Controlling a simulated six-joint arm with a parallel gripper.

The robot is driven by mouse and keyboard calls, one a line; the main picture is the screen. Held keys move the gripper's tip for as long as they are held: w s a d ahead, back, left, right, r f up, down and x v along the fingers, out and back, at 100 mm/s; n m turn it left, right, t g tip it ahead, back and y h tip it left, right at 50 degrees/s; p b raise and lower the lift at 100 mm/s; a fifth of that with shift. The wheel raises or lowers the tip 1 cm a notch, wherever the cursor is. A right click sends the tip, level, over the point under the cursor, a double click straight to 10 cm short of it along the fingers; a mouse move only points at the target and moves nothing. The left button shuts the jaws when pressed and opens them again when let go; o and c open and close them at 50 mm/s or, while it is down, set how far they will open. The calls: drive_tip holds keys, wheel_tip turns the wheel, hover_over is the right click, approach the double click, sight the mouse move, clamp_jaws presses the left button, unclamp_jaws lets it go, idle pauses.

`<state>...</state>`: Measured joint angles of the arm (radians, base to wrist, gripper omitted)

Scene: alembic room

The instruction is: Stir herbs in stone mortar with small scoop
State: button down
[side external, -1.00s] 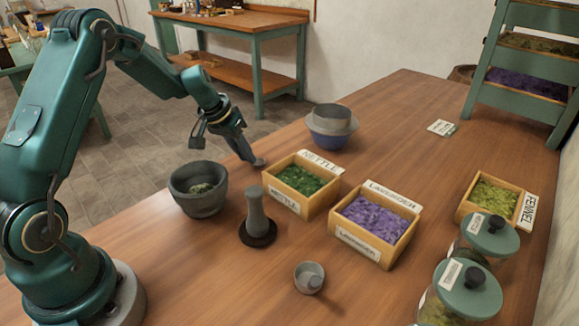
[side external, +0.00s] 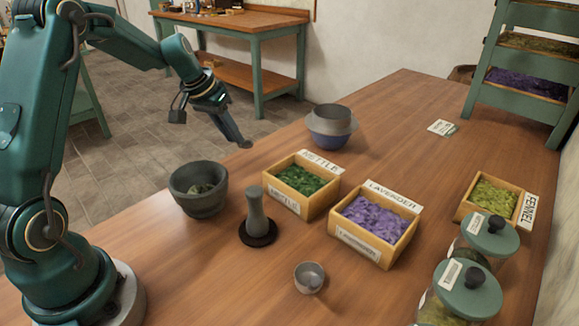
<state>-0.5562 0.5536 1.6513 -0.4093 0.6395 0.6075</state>
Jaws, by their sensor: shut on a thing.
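The grey stone mortar (side external: 198,190) stands at the table's left edge, with a little green herb matter (side external: 205,187) inside; its bottom is partly hidden by the wall. My gripper (side external: 232,132) is behind and to the right of the mortar, above rim height and apart from it. It is shut on the small scoop (side external: 245,144), of which only a small dark grey end shows below the fingers. The scoop's handle is hidden by the fingers, and I cannot tell whether it carries anything.
A grey pestle (side external: 255,210) stands upright on a dark round base right of the mortar. Wooden boxes of nettle (side external: 302,205) and lavender (side external: 357,247) lie beyond it. A bowl stack (side external: 331,128), a small cup (side external: 309,277) and lidded jars (side external: 466,289) stand around. The right rear table is mostly clear.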

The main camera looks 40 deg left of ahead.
drive_tip(key=s+a+r, duration=0.5)
drive_tip(key=s+a, duration=0.1)
drive_tip(key=s+d+r+m+g, duration=0.2)
drive_tip(key=s+d+m+g, duration=0.3)
drive_tip(key=d, duration=0.4)
drive_tip(key=shift+s+d+r+m, duration=0.2)
drive_tip(key=shift+s+d+m, duration=0.25)
drive_tip(key=shift+s, duration=0.35)
drive_tip(key=shift+a+f, duration=0.1)
drive_tip(key=shift+f, duration=4.6)
drive_tip(key=shift+a, duration=0.1)
